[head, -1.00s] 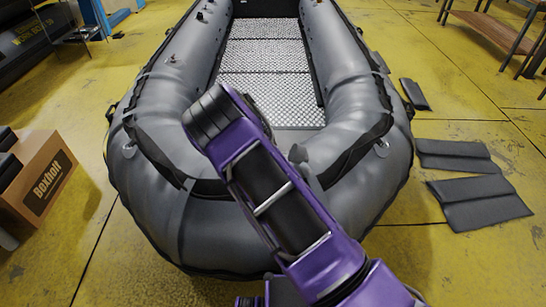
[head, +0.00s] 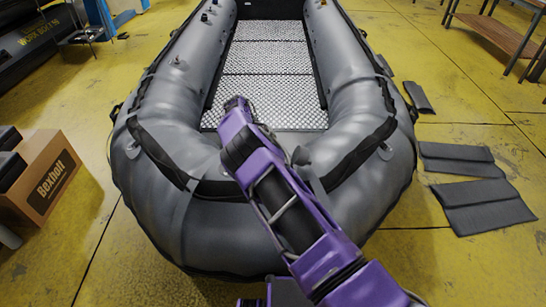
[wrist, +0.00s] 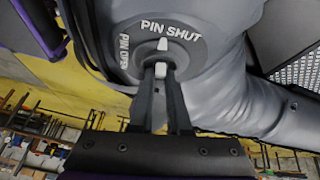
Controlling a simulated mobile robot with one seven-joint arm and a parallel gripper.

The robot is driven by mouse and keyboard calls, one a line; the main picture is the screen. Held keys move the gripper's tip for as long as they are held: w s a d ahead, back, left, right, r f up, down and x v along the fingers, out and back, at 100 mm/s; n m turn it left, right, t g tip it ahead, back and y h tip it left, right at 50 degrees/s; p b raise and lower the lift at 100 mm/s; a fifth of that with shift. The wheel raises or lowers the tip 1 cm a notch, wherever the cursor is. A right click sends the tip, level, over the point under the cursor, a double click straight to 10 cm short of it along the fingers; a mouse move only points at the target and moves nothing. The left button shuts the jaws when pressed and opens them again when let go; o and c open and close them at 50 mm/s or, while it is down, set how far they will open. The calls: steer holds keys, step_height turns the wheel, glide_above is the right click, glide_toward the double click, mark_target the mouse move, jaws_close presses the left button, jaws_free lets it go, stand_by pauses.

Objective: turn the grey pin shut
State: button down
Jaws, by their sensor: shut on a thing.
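The grey pin (wrist: 160,70) is a small light-grey piece on a round dark-grey disc (wrist: 190,54) on the boat's tube in the wrist view. The disc has "PIN SHUT" lettered along its top and "PIN OPEN" down its left side. A light tip (wrist: 162,44) of the pin stands at the disc's middle, pointing up towards the "PIN SHUT" lettering. My gripper (wrist: 160,77) comes from below with its two fingers closed on the pin. The fingers hide part of it. In the head view the pin and my fingers are hidden.
The grey inflatable boat (head: 180,225) fills the middle of the head view, with a metal tread floor (head: 265,60). A Boxholt carton (head: 52,180) stands at left. Dark flat pads (head: 480,205) lie on the yellow floor at right. A bench (head: 500,30) stands at back right.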

steer(key=shift+m, duration=0.3)
stand_by(0.4)
steer(key=c, duration=0.9)
jaws_free()
steer(key=shift+r, duration=0.15)
